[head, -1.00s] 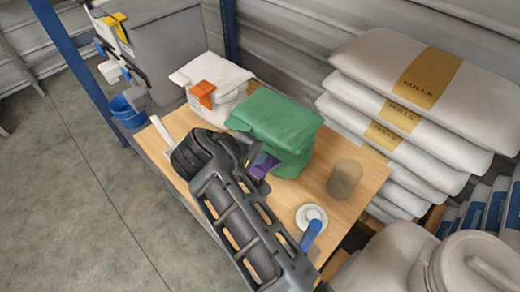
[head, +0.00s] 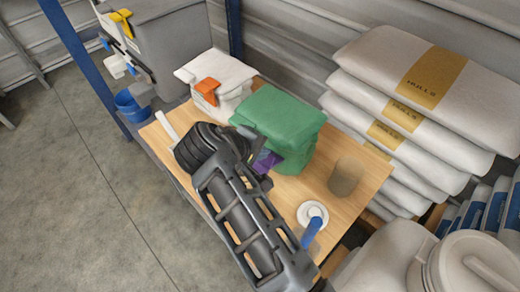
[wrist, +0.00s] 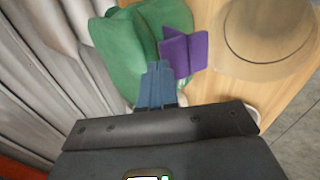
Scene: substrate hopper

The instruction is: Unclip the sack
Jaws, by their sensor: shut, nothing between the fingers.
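A green sack (head: 280,115) stands folded on the wooden tabletop. A purple clip (head: 266,161) is at its near side, partly hidden behind my gripper; it shows more fully in the wrist view (wrist: 184,50) against the green cloth. A white sack (head: 215,72) with an orange clip (head: 207,90) stands behind and to the left. My gripper (head: 252,150) is beside the green sack's near side. In the wrist view its blue-grey fingers (wrist: 156,84) are together and empty, just left of the purple clip. I cannot tell whether they touch it.
A brown cylindrical container (head: 345,176) stands right of the green sack. A round white item with a blue handle (head: 312,222) lies near the table's front right. Stacked white sacks (head: 420,75) rise behind. A blue bucket (head: 131,106) is at left; floor on the left is clear.

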